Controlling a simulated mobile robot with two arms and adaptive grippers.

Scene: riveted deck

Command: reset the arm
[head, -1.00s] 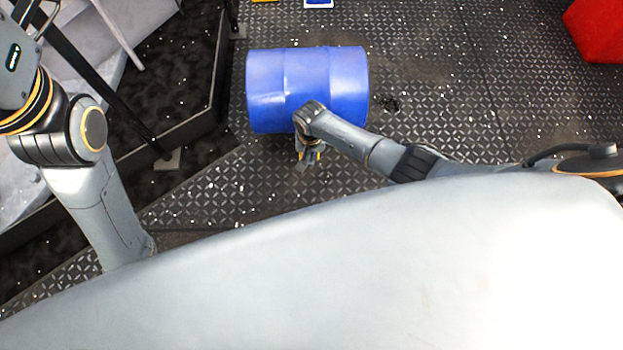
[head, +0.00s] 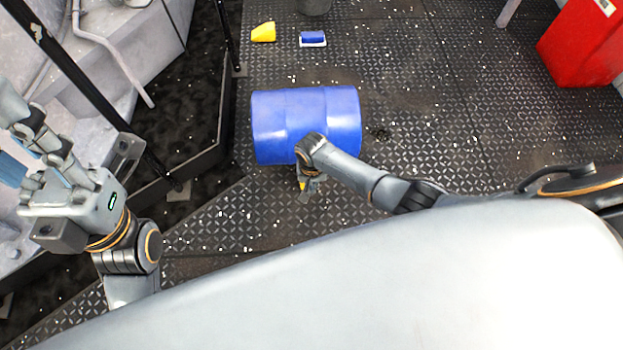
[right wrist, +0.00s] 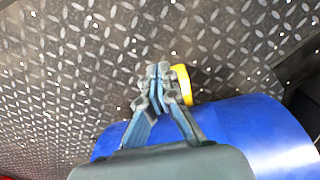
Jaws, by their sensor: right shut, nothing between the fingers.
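My right arm reaches in from the right in the head view, with its gripper (head: 307,184) low beside the near side of a blue barrel (head: 275,120). In the right wrist view the fingers (right wrist: 158,84) are together and hold nothing, with the barrel (right wrist: 262,130) below and to the right. My left gripper (head: 32,135) is raised at the left edge of the head view, its fingers pointing up and left. The spacing of its fingertips is unclear.
A small yellow thing (right wrist: 182,84) shows behind the right fingertips. A yellow piece (head: 263,32) and a blue-and-white item (head: 312,39) lie beyond the barrel. A red box (head: 585,45) stands at far right. A black-framed structure (head: 215,150) borders the left. Plated floor between is clear.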

